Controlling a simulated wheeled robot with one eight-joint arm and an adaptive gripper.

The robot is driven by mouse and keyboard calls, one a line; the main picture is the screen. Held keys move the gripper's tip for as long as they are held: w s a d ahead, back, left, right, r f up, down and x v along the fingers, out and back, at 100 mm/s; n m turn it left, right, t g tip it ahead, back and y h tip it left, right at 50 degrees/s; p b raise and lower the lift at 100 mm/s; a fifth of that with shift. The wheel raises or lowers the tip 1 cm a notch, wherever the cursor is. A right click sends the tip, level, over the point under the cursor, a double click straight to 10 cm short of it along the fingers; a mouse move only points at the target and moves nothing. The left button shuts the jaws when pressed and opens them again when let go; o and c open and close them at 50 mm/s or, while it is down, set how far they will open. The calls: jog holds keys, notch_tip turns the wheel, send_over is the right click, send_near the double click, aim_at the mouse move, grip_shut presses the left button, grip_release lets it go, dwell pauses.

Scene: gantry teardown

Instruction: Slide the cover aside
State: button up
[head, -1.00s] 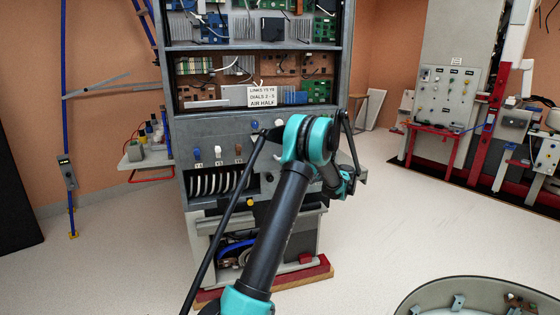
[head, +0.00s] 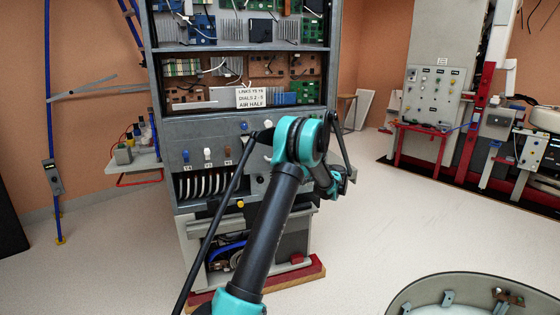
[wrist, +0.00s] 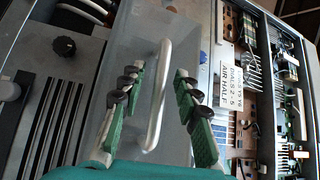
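The cover (wrist: 142,38) is a smooth, see-through grey panel in the wrist view, on the front of the grey cabinet (head: 160,110). A pale bar handle (wrist: 163,70) runs along its middle. My gripper (wrist: 160,78) is open, with one green-padded finger on each side of the handle. A gap shows between each finger and the bar, so neither is clearly touching it. In the head view my arm hides the cover and most of the handle's surroundings.
A black knob (wrist: 64,46) and dark slots lie left of the cover in the wrist view. A red plinth edge (head: 310,270) sticks out at the cabinet's foot.

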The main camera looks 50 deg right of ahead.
jog(key=v, duration=1.1)
jog(key=shift+s, duration=0.25)
jog(key=shift+d+f, duration=0.1)
